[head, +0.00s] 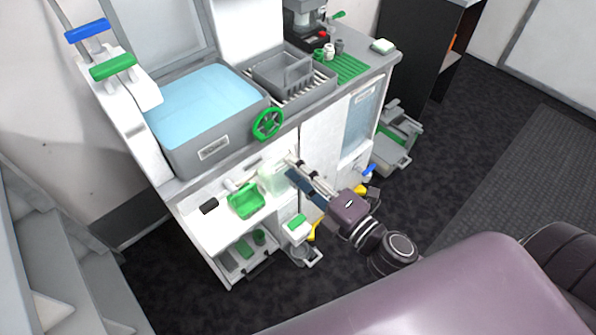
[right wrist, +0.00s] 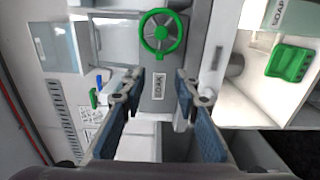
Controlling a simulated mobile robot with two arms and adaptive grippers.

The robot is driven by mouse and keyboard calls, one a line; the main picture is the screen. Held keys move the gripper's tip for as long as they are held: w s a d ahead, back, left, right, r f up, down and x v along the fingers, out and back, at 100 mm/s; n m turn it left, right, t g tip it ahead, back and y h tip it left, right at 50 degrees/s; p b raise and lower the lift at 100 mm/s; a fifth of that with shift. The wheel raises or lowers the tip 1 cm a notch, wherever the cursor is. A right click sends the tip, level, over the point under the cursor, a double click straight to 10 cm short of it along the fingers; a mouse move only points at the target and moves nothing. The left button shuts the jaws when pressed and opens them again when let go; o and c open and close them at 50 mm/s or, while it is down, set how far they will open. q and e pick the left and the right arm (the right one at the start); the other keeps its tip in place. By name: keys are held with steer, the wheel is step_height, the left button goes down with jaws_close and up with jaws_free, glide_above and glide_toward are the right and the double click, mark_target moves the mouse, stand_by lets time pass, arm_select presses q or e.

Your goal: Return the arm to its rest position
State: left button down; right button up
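My right gripper (head: 290,168) reaches in from the lower right in the head view, in front of the sink unit's lower front. In the right wrist view its two blue-padded fingers (right wrist: 158,84) stand apart with nothing held between them. The same wheel (head: 267,123) shows in the head view above my gripper. My left arm and left gripper are not in view.
A grey sink unit (head: 215,148) with blue water sits left of the wheel. A green tray (head: 246,201) stands on the open lower shelf, close to my gripper's left; it also shows in the right wrist view (right wrist: 290,62). Dark floor (head: 455,130) at the right is clear.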

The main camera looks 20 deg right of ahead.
steer(key=shift+s+d, duration=0.15)
steer(key=shift+s, duration=0.1)
steer(key=shift+f, duration=0.1)
stand_by(0.3)
